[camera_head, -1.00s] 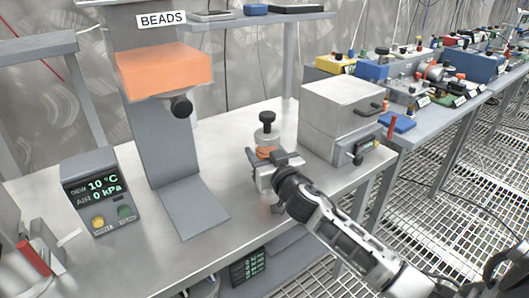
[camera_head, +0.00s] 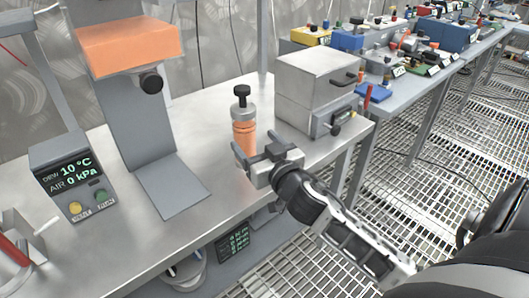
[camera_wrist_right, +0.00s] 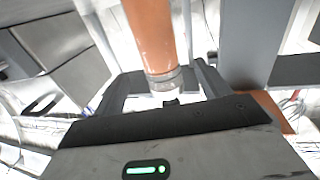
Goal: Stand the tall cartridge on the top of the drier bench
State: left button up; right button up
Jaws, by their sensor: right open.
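The tall cartridge (camera_head: 243,130) is an orange cylinder with a metal collar and a black knob on top. It stands upright on the metal top of the drier bench (camera_head: 208,125), near the front edge. My right gripper (camera_head: 256,157) is open just in front of it, low down, and hides part of its base. In the right wrist view the cartridge (camera_wrist_right: 155,35) shows beyond and between the spread fingers (camera_wrist_right: 162,90), with a gap on each side. My left gripper is not in view.
A grey metal box (camera_head: 317,85) stands right of the cartridge. The BEADS column with an orange block (camera_head: 130,45) and a control box (camera_head: 75,175) reading 10 °C and 0 kPa stand to the left. Bare bench top lies between the column and cartridge.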

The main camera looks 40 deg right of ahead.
jog(key=s, duration=0.3)
jog(key=shift+s+a, duration=0.2)
jog(key=shift+s, duration=0.2)
